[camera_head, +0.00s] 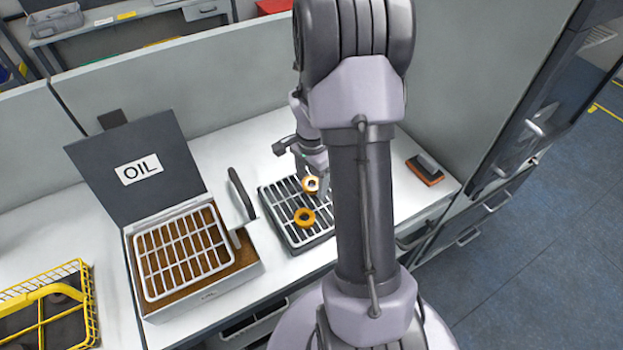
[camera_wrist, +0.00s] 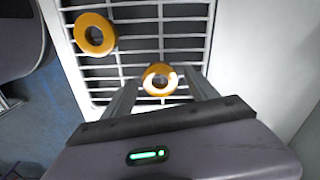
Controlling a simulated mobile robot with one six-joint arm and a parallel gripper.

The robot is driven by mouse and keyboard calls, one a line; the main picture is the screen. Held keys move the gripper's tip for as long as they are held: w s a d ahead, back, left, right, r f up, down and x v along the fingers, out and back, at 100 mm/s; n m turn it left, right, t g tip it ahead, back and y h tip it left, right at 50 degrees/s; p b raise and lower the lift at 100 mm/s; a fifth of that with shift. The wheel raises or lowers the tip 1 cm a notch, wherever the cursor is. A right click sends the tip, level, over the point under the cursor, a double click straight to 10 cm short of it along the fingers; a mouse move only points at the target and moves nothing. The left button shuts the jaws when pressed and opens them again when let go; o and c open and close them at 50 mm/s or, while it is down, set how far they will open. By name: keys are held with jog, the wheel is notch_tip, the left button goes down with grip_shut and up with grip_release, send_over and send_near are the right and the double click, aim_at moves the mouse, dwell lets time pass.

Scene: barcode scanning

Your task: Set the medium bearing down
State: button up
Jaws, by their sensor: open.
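Two orange ring-shaped bearings lie on a white wire rack in a dark tray (camera_head: 272,205). One bearing (camera_head: 307,190) is at the far right of the rack, by my gripper (camera_head: 318,184). In the wrist view this bearing (camera_wrist: 159,69) sits between the fingers of my gripper (camera_wrist: 160,88), with a bright crescent in its hole; the fingers stand apart on either side. The other bearing (camera_head: 298,218) lies nearer the front; in the wrist view it is at the upper left (camera_wrist: 81,42). I cannot tell which is the medium one. My gripper is open.
A yellow wire basket (camera_head: 88,300) is at far left. An orange and black block (camera_head: 424,170) lies at right.

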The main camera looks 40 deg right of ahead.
aim_at(311, 184)
notch_tip(311, 184, up, 13)
jog(key=p, duration=0.4)
jog(key=s+a+r+n+t, duration=0.1)
jog(key=a+r+n+t, duration=0.2)
jog(key=a+r+n, duration=0.6)
jog(key=s+a+r+n+t+y, duration=0.1)
jog(key=s+a+r+n, duration=0.15)
jog(key=s+a, duration=0.5)
jog(key=s+a+r+n+t+y, duration=0.15)
jog(key=s+a+r, duration=0.25)
jog(key=a, duration=0.7)
notch_tip(311, 184, down, 9)
jog(key=n+b, duration=0.1)
jog(key=b, duration=0.7)
jog(key=shift+r, duration=0.15)
jog(key=shift+h, duration=0.25)
